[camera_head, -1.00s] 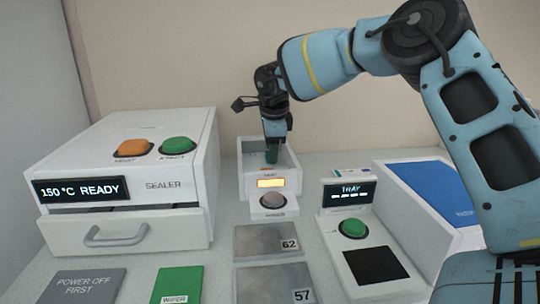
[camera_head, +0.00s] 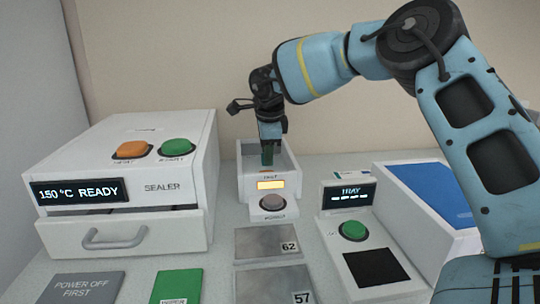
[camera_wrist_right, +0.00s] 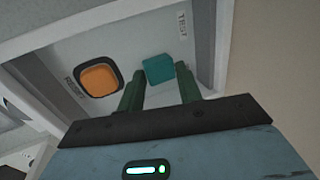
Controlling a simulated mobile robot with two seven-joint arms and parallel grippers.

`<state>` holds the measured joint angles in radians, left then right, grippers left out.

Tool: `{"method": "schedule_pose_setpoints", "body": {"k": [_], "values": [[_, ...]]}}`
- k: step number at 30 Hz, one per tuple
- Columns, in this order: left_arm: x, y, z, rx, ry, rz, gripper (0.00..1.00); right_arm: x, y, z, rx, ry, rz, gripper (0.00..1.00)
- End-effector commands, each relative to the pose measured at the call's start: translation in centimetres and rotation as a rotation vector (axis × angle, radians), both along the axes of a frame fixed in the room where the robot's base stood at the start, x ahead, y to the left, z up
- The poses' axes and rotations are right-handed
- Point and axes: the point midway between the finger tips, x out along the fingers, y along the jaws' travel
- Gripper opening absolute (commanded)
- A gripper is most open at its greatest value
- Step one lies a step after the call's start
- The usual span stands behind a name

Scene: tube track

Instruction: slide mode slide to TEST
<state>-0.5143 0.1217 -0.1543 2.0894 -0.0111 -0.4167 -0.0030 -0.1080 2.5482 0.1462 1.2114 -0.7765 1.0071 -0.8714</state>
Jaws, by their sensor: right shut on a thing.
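The mode slide's teal knob (camera_wrist_right: 158,69) sits in a white recessed panel in the right wrist view, between my two green fingertips. A small label (camera_wrist_right: 182,25) stands beyond it; it looks like TEST but is blurred. Another label (camera_wrist_right: 75,88), unreadable, is at the panel's left. In the head view, my right gripper (camera_head: 267,157) reaches down into the white mode unit (camera_head: 287,180), whose front has a lit orange display (camera_head: 271,184). The gripper hides most of the knob there. My right gripper is shut on the knob. My left gripper is not in view.
An orange square button (camera_wrist_right: 98,77) lies left of the knob in the wrist view. The sealer (camera_head: 180,185) stands left, the TRAY unit (camera_head: 349,195) right. Grey plates marked 62 (camera_head: 262,242) and 57 (camera_head: 265,283) lie in front. A blue-topped box (camera_head: 435,190) is at right.

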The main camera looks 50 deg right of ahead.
Motion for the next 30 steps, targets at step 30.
{"method": "schedule_pose_setpoints", "body": {"k": [30], "values": [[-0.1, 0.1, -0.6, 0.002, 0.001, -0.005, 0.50, 2.2, 2.8, -0.3, 0.002, 0.006, 0.002, 0.21]]}}
